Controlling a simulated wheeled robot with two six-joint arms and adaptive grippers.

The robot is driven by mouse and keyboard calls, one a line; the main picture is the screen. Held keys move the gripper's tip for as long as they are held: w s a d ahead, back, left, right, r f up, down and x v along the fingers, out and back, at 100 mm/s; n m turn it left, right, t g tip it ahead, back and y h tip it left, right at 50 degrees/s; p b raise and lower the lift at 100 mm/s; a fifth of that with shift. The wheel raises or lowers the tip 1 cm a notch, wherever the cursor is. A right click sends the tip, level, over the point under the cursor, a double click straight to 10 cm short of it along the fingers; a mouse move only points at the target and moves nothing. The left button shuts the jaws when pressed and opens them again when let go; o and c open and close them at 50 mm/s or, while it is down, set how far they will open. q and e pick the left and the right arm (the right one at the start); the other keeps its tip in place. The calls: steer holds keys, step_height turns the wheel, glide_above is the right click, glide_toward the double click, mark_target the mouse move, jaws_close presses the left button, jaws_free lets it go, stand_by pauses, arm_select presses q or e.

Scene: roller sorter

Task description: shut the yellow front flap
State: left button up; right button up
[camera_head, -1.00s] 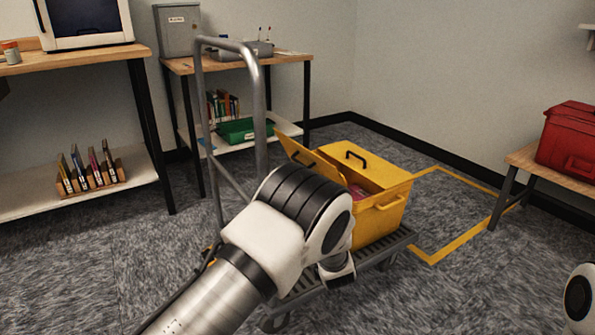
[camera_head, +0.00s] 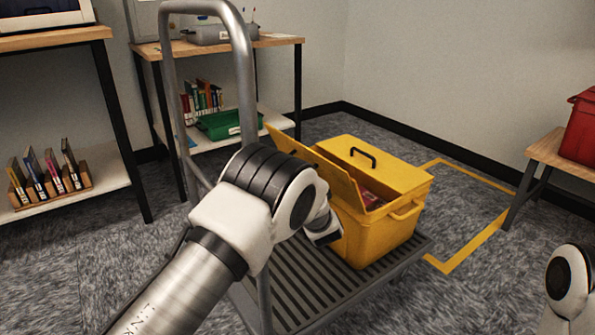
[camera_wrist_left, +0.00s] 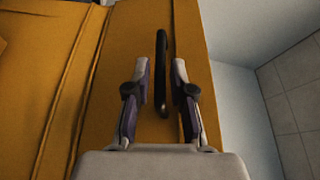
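The yellow box (camera_head: 385,238) sits on the grey cart with its top partly open, and something reddish shows inside. Its front flap (camera_head: 325,178) stands raised and tilted. The other flap (camera_head: 382,168), with a black handle, lies flat at the back. My left arm reaches the box's near left side in the head view, where the fingers are hidden. In the left wrist view my left gripper (camera_wrist_left: 160,78) is open over a yellow panel (camera_wrist_left: 120,45). A dark handle (camera_wrist_left: 161,70) shows between the fingers; I cannot tell whether they touch it. My right gripper is out of view.
The cart's slatted deck (camera_head: 300,282) and tall grey push handle (camera_head: 243,85) are close to my left arm. Shelving with a green bin (camera_head: 220,124) stands behind. A bench (camera_head: 560,155) with a red case (camera_head: 582,130) is at right. Floor inside the yellow tape is clear.

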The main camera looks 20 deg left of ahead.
arm_select(q)
steer(key=b+x, duration=0.1)
steer(key=x, duration=0.1)
steer(key=shift+w+a+f, duration=0.15)
steer(key=shift+w+a, duration=0.05)
steer(key=shift+w, duration=0.3)
jaws_close()
steer(key=shift+r, duration=0.2)
